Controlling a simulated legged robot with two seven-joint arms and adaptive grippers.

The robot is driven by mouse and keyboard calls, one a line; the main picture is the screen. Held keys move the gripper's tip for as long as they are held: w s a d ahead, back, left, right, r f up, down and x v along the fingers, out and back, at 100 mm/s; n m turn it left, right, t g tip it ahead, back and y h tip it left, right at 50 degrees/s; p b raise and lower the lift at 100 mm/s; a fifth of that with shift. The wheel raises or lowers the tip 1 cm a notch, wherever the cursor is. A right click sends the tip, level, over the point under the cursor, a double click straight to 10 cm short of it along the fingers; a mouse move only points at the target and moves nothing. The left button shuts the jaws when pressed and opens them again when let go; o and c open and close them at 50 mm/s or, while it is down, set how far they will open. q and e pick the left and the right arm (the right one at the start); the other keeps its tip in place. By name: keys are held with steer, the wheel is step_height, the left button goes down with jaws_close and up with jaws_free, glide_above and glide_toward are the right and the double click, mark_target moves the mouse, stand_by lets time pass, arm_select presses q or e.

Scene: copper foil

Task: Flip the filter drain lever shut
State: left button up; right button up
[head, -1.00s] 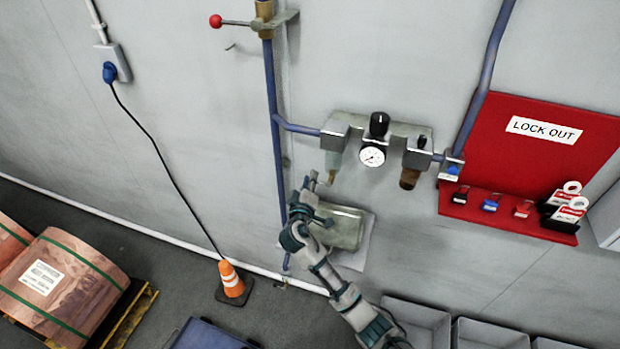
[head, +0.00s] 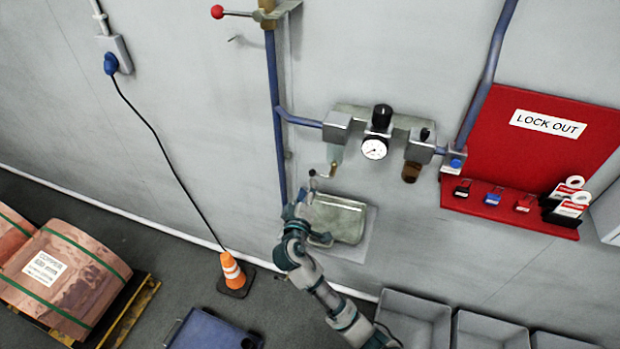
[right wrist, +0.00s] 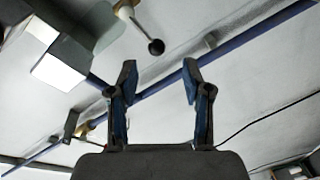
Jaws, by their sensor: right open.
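The air filter (head: 337,128) is at the left end of the wall unit, with its pale bowl hanging below. The drain lever (head: 322,174) is at the bowl's lower end, sticking out to the left. In the right wrist view the lever (right wrist: 140,28) is a light rod with a dark ball knob (right wrist: 157,47), tilted from the brass drain. My right gripper (head: 303,196) is just below the lever in the head view. Its two fingers (right wrist: 160,75) are apart and empty, with the knob beyond and between the tips; no contact shows. My left gripper is not in view.
A blue pipe (head: 278,130) runs down the wall left of the filter. The gauge (head: 374,148), brown bowl (head: 411,172) and red lockout board (head: 545,165) are to the right. Grey bins (head: 415,308) stand below.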

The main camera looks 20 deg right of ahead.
steer(key=v, duration=0.4)
steer(key=shift+s+a, duration=0.15)
steer(key=shift+s, duration=0.1)
